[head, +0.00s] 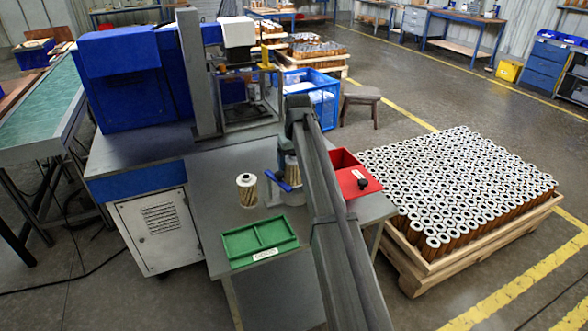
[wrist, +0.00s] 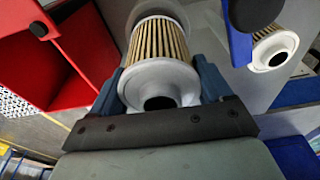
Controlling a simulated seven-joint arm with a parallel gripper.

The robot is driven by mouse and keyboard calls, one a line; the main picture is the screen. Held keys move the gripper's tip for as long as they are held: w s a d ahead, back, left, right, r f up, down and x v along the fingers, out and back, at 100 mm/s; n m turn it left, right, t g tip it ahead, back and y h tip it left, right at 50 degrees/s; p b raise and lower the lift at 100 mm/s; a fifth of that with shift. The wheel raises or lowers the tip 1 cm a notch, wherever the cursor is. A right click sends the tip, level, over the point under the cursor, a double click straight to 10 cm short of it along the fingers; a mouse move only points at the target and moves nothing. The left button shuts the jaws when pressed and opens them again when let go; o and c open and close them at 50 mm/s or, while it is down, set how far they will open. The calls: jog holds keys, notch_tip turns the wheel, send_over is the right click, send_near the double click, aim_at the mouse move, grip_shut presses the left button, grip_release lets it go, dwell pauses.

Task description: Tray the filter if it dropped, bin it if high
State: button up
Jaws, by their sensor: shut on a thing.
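My gripper (wrist: 158,84) is shut on a pleated filter cartridge (wrist: 160,42) with pale end caps, one finger on each side. In the head view the held filter (head: 292,170) is partly hidden by my arm, beside a blue upright piece. A second filter (head: 247,190) stands upright on the grey bench to the left; it also shows at the right of the wrist view (wrist: 274,48). The green tray (head: 238,262) lies at the bench's front and looks empty. The red bin (head: 366,183) is right of my arm. Whether the held filter touches what is beneath cannot be told.
A blue upright piece with a black part (wrist: 238,35) stands close right of the held filter. A black knob (head: 361,184) is at the red bin. A blue and grey machine (head: 130,60) stands behind left. A crate of several filters (head: 400,249) is at right.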

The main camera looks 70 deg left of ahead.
notch_tip(320, 180, up, 7)
jog(key=shift+w+f, duration=0.1)
jog(key=shift+f, duration=0.1)
jog(key=w+d+r, duration=0.1)
jog(key=w+r, duration=0.1)
jog(key=w, duration=0.5)
jog(key=w+r, duration=0.2)
jog(key=w, duration=0.5)
jog(key=shift+w+d, duration=0.3)
jog(key=shift+d, duration=0.1)
jog(key=shift+f, duration=0.2)
jog(key=shift+f, duration=4.8)
jog(key=o, duration=1.1)
